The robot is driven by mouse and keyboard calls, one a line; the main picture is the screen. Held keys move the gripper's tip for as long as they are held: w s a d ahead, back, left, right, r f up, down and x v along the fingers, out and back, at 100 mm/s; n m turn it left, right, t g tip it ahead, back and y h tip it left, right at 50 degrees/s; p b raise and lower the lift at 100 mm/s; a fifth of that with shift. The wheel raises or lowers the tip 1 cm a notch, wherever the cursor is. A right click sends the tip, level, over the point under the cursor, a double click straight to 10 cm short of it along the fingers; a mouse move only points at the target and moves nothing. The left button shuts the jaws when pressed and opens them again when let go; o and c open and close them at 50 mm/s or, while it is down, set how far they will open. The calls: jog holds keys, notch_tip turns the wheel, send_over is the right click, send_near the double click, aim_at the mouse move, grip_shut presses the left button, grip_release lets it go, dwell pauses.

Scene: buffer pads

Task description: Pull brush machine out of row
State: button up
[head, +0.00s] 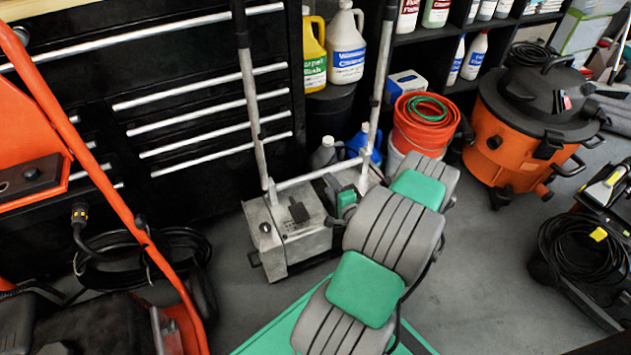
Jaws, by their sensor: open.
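The brush machine (290,232) is a grey metal box low on the floor, with a dark lever on top. Two tall light poles rise from it and run out of the top of the picture, joined low down by a crossbar (308,179). It stands in front of the black drawer cabinet. My grey and green arm links cover its right side. A small green part shows between the box and my arm; I cannot tell what it belongs to. I cannot make out my gripper's fingers.
An orange-framed machine (72,140) with coiled black cable stands at left. At right are an orange shop vacuum (525,130), an orange bucket (420,122) and another cabled machine (590,240). Bottles stand behind the brush machine. Bare floor (235,300) lies in front of it.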

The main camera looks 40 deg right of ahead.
aim_at(320, 173)
jog(key=b+x, duration=0.1)
jog(key=x, duration=0.2)
jog(key=b+x, duration=0.1)
jog(key=x, duration=0.3)
jog(key=shift+w+a, duration=0.1)
jog(key=shift+a, duration=0.1)
jog(key=shift+w+d, duration=0.15)
jog(key=shift+w, duration=0.05)
jog(key=shift+c, duration=0.2)
grip_shut()
dwell(0.6)
